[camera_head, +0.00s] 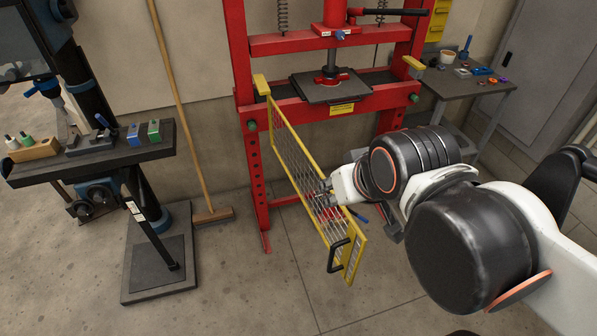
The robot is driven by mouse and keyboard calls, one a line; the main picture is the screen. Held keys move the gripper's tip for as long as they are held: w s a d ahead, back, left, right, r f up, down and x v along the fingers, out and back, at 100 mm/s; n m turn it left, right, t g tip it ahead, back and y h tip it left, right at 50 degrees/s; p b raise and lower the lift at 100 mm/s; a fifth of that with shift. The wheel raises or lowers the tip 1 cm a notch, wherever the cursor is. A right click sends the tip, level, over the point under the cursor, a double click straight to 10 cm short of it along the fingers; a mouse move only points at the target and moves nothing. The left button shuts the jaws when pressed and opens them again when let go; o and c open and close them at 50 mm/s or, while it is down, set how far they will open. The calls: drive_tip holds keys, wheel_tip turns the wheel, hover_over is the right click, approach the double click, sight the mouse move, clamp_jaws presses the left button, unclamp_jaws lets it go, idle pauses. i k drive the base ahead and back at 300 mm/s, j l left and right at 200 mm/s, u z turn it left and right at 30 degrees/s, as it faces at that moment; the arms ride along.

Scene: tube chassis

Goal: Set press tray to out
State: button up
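The press tray (308,90) looks like the dark flat plate on the red press bed, under the ram. A round red piece (328,78) sits on it below the ram. A yellow mesh guard (300,165) stands swung out toward me from the press's left post, with a black handle (339,255) at its near end. My gripper (326,190) is beside the mesh, below and in front of the tray, and apart from the tray. Its fingertips are small and overlap the mesh, so I cannot tell whether they touch it or are open.
The red press frame (240,60) stands against the wall. A drill press table (90,160) with small items is at the left, and a broom (180,110) leans nearby. A grey side table (470,85) with small parts is at the right.

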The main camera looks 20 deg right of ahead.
sight(315, 93)
drive_tip(key=i+z, duration=0.15)
drive_tip(key=z, duration=0.25)
drive_tip(key=i+z, duration=0.15)
drive_tip(key=z, duration=0.2)
drive_tip(key=i+z, duration=0.15)
drive_tip(key=z, duration=0.25)
